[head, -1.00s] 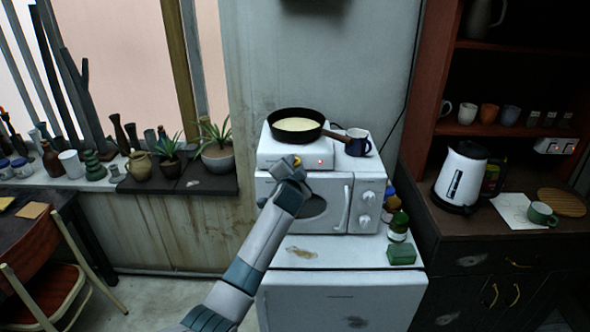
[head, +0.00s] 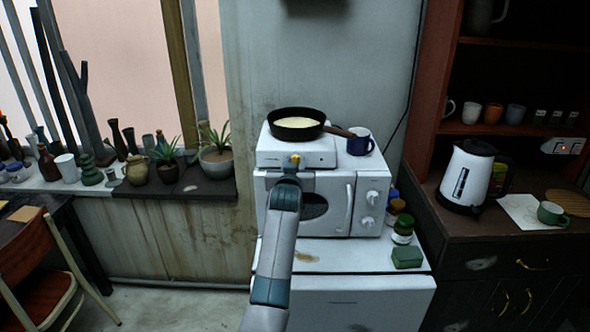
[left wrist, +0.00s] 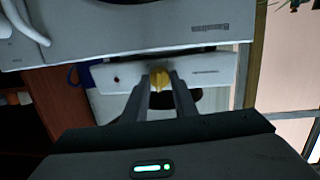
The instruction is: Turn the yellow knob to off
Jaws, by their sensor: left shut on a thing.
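The yellow knob (head: 295,160) sits on the front face of the white hot plate (head: 272,147), which stands on top of the white microwave. My left gripper (head: 291,167) is at the knob, in front of the hot plate. In the left wrist view the yellow knob (left wrist: 159,79) is held between the two grey fingers, which are shut on it. A small indicator on the hot plate's front, right of the knob in the head view, looks dark. The knob's marking is too small to read. My right gripper is not in view.
A black frying pan (head: 297,121) with pale contents sits on the hot plate, its handle pointing right. A blue mug (head: 360,142) stands beside it. The microwave (head: 370,190) is below. Jars and a green block (head: 407,257) stand to the right. A kettle (head: 467,178) is farther right.

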